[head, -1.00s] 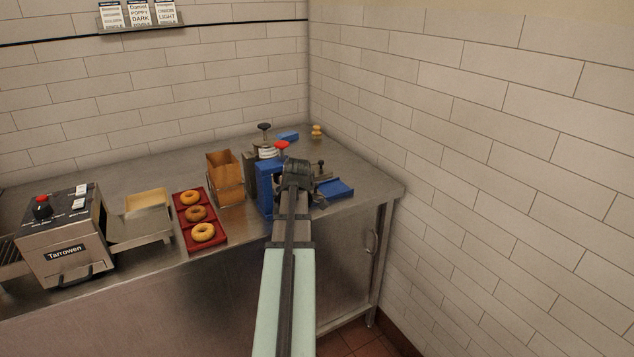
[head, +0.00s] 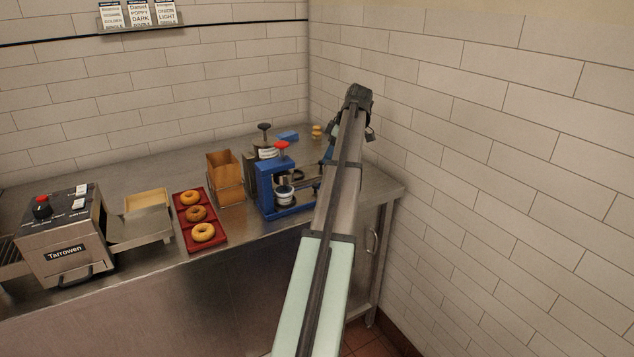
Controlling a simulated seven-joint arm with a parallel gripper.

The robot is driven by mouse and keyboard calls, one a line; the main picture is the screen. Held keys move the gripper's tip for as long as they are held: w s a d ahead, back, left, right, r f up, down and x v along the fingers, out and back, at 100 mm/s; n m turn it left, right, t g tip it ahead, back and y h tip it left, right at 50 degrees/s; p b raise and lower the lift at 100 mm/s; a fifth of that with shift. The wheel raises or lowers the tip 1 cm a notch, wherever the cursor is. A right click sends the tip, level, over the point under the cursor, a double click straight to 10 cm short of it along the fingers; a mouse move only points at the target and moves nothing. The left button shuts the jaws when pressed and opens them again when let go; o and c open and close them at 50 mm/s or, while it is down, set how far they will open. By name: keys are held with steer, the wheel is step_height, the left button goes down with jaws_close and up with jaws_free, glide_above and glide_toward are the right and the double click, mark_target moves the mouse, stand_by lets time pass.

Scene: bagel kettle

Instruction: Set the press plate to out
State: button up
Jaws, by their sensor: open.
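The blue press (head: 265,187) with a red knob (head: 281,146) on top stands on the steel counter near the right corner. A round silver and white part (head: 284,196) sits low inside its frame. A dark bar reaches from the press to the right, behind my arm.
A second press with a black knob (head: 264,127) stands behind. Left are a paper bag (head: 222,170), a red tray (head: 217,240) with bagels (head: 203,232), and the Tarrowen toaster (head: 62,254). A blue block (head: 288,136) lies at the back. The tiled wall is close right.

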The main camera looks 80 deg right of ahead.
mark_target(315, 184)
steer(key=x, duration=1.2)
jaws_close()
stand_by(0.5)
